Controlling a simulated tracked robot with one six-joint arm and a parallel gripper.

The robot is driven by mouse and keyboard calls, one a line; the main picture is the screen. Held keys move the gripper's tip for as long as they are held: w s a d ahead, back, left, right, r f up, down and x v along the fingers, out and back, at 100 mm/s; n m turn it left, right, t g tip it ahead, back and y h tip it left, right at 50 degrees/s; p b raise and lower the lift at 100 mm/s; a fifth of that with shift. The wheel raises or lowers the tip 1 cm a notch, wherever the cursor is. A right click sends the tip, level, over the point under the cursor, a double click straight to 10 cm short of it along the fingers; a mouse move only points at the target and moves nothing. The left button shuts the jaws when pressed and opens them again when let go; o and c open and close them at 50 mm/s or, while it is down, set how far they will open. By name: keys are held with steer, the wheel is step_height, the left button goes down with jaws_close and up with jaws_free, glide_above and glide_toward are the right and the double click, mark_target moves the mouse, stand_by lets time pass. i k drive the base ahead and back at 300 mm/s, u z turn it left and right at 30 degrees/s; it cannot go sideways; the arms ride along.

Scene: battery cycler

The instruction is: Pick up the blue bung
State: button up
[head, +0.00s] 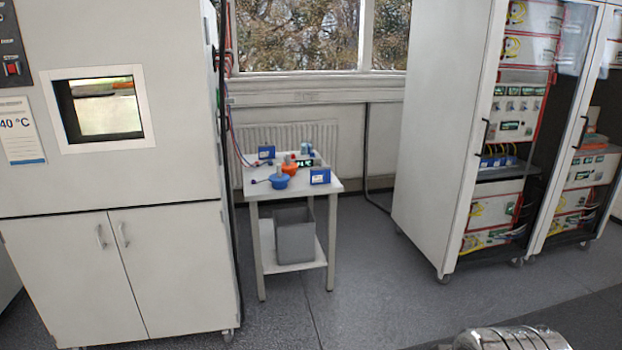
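The blue bung (279,182) stands on top of a small white table (312,186), near its front left. It is a rounded blue piece with a paler upright part on top. An orange bung (290,170) of similar shape stands just behind it and a little to the right. The two overlap in this view, so I cannot tell whether they touch. My gripper is not in view.
Two small blue boxes sit on the table, one at the back left (266,152) and one at the front right (320,176). A grey bin (295,236) stands on the lower shelf. A tall cabinet (110,240) flanks the left, a rack (440,130) the right. Floor (375,270) in front is clear.

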mark_target(279, 180)
steer(key=z, duration=0.05)
steer(key=i, duration=2.3)
steer(key=u, duration=0.8)
steer(key=i, duration=0.6)
steer(key=u, duration=0.95)
steer(key=i, duration=0.7)
steer(key=u, duration=0.4)
